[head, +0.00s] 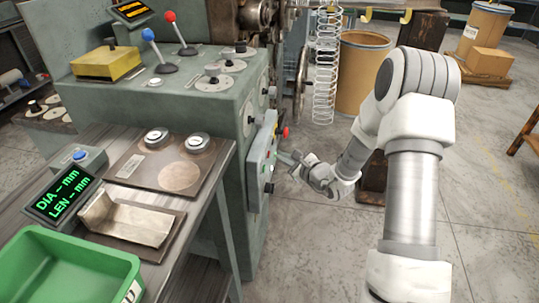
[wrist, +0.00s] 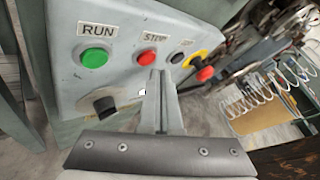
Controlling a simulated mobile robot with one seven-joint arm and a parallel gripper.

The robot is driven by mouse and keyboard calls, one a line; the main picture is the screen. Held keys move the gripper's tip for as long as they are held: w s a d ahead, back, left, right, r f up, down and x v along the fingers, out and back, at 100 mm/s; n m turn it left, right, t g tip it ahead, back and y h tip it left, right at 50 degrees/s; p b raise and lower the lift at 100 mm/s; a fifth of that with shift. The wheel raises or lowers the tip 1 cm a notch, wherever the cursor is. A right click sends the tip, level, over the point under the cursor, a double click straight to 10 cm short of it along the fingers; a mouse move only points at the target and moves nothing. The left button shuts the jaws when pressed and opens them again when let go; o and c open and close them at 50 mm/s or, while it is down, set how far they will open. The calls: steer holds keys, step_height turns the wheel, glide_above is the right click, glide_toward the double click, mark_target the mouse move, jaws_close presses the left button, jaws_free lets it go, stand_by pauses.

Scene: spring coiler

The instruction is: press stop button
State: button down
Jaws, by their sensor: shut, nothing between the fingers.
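The red stop button (wrist: 147,57) sits under a STOP label on a grey control panel (wrist: 120,78) in the wrist view. My gripper (wrist: 162,73) is shut and empty. Its tips show just below and slightly right of the red button; I cannot tell whether they touch it. In the head view, my gripper (head: 285,157) is at the front of the control panel (head: 258,165) on the machine's side. The stop button is hard to make out there.
A green RUN button (wrist: 94,58) is left of stop. A black button (wrist: 178,57) and a red emergency knob (wrist: 204,73) on yellow are to its right. A black rotary knob (wrist: 105,105) is below. A wire coil (head: 326,70) hangs behind my arm.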

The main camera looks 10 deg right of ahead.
steer(key=shift+a, duration=0.1)
stand_by(0.5)
steer(key=shift+w+a+b, duration=0.15)
steer(key=shift+a+b, duration=0.15)
steer(key=shift+a, duration=0.05)
steer(key=shift+w+a, duration=0.1)
steer(key=shift+a, duration=0.3)
stand_by(0.7)
steer(key=shift+d, duration=0.1)
steer(key=shift+s+d+b, duration=0.25)
steer(key=shift+d+b, duration=0.1)
steer(key=shift+d, duration=0.35)
steer(key=shift+s+d, duration=0.25)
steer(key=shift+d, duration=0.55)
steer(key=shift+s+d, duration=0.3)
steer(key=shift+d, duration=0.5)
steer(key=shift+s+d, duration=0.25)
steer(key=shift+d, duration=0.55)
